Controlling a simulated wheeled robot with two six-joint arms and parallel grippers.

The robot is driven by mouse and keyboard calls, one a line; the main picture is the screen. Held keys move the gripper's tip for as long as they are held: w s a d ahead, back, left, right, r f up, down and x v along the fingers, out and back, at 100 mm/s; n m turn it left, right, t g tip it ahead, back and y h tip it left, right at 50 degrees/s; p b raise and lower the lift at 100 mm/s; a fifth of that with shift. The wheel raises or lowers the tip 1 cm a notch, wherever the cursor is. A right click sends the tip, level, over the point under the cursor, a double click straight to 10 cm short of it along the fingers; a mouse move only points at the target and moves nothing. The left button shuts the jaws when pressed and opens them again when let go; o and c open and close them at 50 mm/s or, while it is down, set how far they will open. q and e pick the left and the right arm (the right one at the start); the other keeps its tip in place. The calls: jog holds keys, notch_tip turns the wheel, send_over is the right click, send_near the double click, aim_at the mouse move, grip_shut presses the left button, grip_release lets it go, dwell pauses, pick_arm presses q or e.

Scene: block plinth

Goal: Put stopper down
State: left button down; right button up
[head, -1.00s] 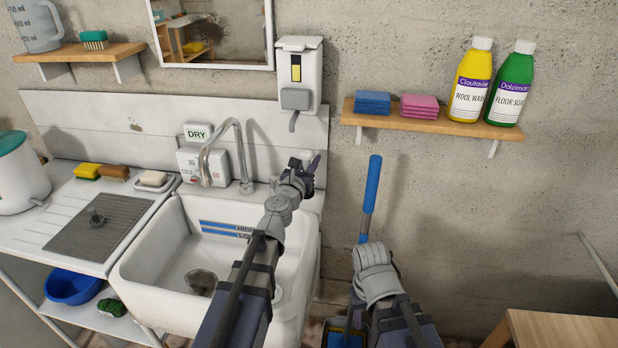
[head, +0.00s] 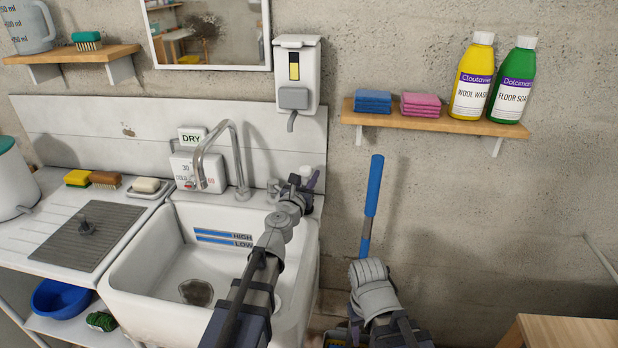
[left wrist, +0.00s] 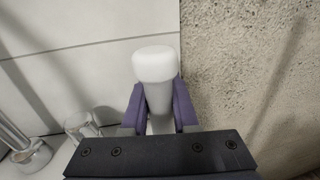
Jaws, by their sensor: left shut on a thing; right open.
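A dark grey stopper with an upright knob (head: 87,228) sits on the grey ribbed mat (head: 62,252) of the draining board, left of the sink. My left gripper (head: 307,178) is behind the sink's right rear corner, well away from this stopper. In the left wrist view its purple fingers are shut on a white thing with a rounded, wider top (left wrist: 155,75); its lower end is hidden. My right gripper (head: 369,270) is low in front of the wall, right of the sink; it is open, its fingertips largely hidden by the wrist.
The white sink (head: 150,285) with a dark drain is in the middle, under the chrome tap (head: 233,165). A blue handle (head: 372,190) stands against the wall just beyond my right gripper. A shelf with bottles (head: 440,121) hangs above. A wooden table (head: 570,330) is at lower right.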

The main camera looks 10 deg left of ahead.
pick_arm(q)
jog(key=shift+f, duration=0.25)
jog(key=c, duration=0.7)
grip_release()
jog(key=shift+r, duration=0.1)
